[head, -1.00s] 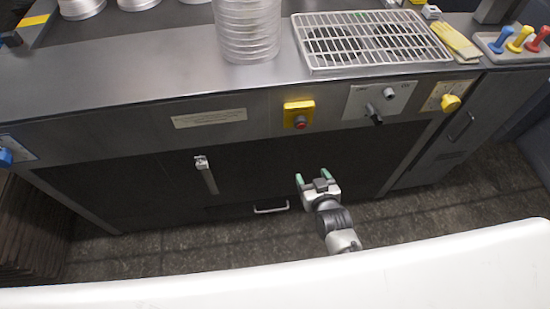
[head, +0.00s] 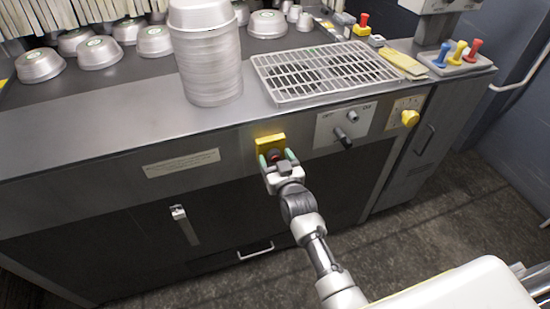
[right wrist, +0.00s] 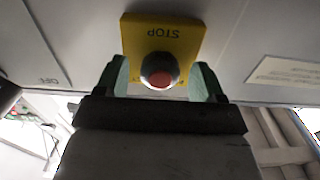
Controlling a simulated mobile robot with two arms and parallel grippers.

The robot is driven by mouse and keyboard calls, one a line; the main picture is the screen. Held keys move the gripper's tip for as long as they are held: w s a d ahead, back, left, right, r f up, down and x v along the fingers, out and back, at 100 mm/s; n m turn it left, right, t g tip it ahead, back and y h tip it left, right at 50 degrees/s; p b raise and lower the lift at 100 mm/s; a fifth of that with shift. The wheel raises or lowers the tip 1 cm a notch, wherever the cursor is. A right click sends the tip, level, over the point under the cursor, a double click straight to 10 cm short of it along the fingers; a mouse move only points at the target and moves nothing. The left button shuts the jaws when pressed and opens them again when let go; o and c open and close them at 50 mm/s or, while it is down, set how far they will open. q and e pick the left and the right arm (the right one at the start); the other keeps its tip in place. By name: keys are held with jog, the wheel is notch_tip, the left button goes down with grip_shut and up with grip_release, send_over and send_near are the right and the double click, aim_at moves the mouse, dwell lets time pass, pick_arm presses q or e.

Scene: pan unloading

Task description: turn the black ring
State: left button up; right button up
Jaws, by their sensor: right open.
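A yellow STOP box (head: 269,142) is on the front panel of the counter. In the right wrist view the box (right wrist: 160,28) carries a red button (right wrist: 160,81) with a dark ring (right wrist: 159,62) around it. My right gripper (head: 276,158) is open in front of the box, with its two green-tipped fingers pointing at it. In the right wrist view the fingers of the right gripper (right wrist: 161,76) stand on either side of the ring and button; I cannot tell whether they touch. My left gripper is not in view.
A black lever switch (head: 343,138) and a yellow knob (head: 410,118) are to the right on the same panel. Above are a tall pan stack (head: 209,60) and a wire rack (head: 325,72). A lower door handle (head: 256,252) sticks out below.

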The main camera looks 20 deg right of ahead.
jog(key=shift+w, duration=0.35)
jog(key=c, duration=0.9)
jog(key=shift+c, duration=0.2)
